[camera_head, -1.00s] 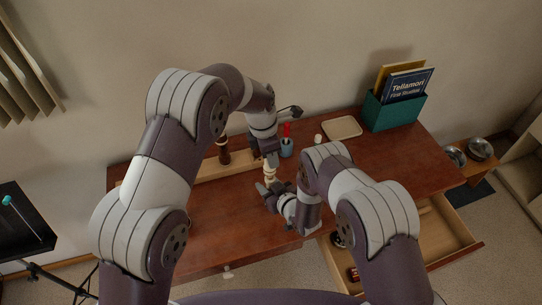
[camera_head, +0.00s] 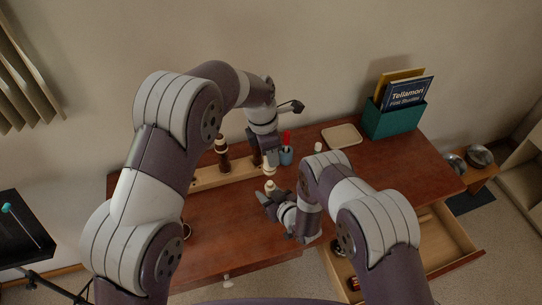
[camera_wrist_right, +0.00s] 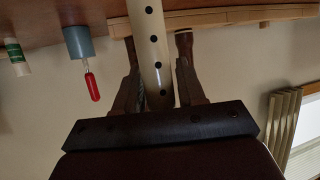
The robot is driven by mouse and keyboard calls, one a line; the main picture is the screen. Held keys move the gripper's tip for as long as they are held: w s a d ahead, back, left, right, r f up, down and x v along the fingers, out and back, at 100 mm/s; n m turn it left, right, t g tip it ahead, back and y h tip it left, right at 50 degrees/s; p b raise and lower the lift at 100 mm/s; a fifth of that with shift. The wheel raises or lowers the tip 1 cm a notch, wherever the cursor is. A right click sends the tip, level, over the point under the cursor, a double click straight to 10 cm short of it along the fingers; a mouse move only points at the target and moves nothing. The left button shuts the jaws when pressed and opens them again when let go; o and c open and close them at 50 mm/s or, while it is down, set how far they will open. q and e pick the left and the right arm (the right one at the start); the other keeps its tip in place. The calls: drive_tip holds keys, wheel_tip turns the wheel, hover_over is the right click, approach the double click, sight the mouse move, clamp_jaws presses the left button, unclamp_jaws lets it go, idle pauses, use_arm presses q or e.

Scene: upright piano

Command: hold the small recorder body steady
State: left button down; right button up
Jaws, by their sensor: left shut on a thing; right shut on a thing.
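The small recorder body (camera_head: 271,187) is cream and shows as a short pale end above my right gripper (camera_head: 272,203). In the right wrist view the recorder body (camera_wrist_right: 154,48) runs between the fingers of my right gripper (camera_wrist_right: 158,82), which is shut on it. Several dark finger holes line it. My left gripper (camera_head: 269,160) is directly above and shut on a short cream recorder piece (camera_head: 270,170). A small gap shows between this piece and the body. The body's lower part is hidden by my right gripper in the head view.
A wooden rack (camera_head: 205,180) holds dark recorder parts (camera_head: 222,155) behind my grippers. The drawer (camera_head: 440,235) is open. The desk's left front is clear.

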use_arm(q)
drive_tip(key=shift+r, duration=2.55)
use_arm(e)
drive_tip(key=o, duration=1.1)
